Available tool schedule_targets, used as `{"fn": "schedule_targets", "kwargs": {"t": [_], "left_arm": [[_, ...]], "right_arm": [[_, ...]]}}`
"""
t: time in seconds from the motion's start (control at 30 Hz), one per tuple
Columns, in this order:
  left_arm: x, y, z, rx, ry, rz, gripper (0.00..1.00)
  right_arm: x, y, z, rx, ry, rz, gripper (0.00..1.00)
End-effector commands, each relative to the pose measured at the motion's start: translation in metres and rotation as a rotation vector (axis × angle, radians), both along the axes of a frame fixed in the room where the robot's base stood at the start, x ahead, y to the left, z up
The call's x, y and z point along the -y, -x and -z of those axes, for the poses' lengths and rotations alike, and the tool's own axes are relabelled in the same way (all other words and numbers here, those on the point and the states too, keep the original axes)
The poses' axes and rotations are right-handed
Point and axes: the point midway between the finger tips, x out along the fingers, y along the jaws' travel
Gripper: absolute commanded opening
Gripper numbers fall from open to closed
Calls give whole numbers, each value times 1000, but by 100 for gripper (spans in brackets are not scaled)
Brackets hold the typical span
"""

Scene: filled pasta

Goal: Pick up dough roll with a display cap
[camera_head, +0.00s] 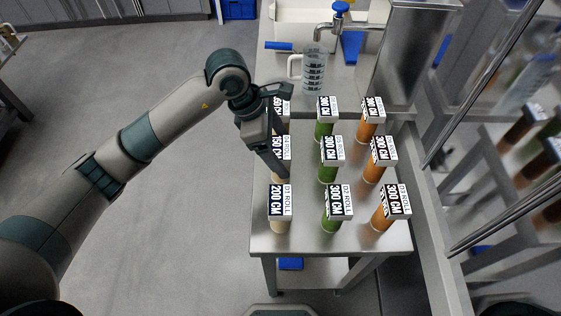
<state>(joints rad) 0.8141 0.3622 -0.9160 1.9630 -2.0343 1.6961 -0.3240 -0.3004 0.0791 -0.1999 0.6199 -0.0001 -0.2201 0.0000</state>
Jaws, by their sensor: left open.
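Dough rolls with white, black-lettered display caps stand upright in three columns on a steel table (305,240). The left column is cream: a front roll (279,227) with a "200 CM" cap (280,201), a middle roll with a "150 CM" cap (279,148), and a back roll with a partly hidden cap (282,105). The middle column has green rolls (328,172), the right one orange rolls (374,171). My left gripper (281,160) is open, pointing down at the middle cream roll and partly covering it. I cannot tell whether it touches the roll. My right gripper is out of view.
A clear measuring jug (313,70) stands behind the rolls, near a tap (325,32) and a steel box (400,50). A glass panel with metal rails (490,85) borders the table's right side. The floor at left is clear.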

Motion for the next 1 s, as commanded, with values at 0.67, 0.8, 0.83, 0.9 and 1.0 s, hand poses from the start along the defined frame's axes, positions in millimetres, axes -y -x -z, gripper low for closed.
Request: {"fn": "schedule_targets", "kwargs": {"t": [0.67, 0.8, 0.83, 0.9, 1.0], "left_arm": [[15, -6, 45, 0, -1, 0, 80], [15, -6, 45, 0, -1, -1, 80], [15, -6, 45, -1, -1, -1, 80], [15, -6, 45, -1, -1, -1, 80], [15, -6, 45, -1, -1, -1, 72]], "right_arm": [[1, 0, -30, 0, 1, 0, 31], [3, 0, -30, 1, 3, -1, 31], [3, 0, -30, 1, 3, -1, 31], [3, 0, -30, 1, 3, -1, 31], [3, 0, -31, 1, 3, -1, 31]]}}
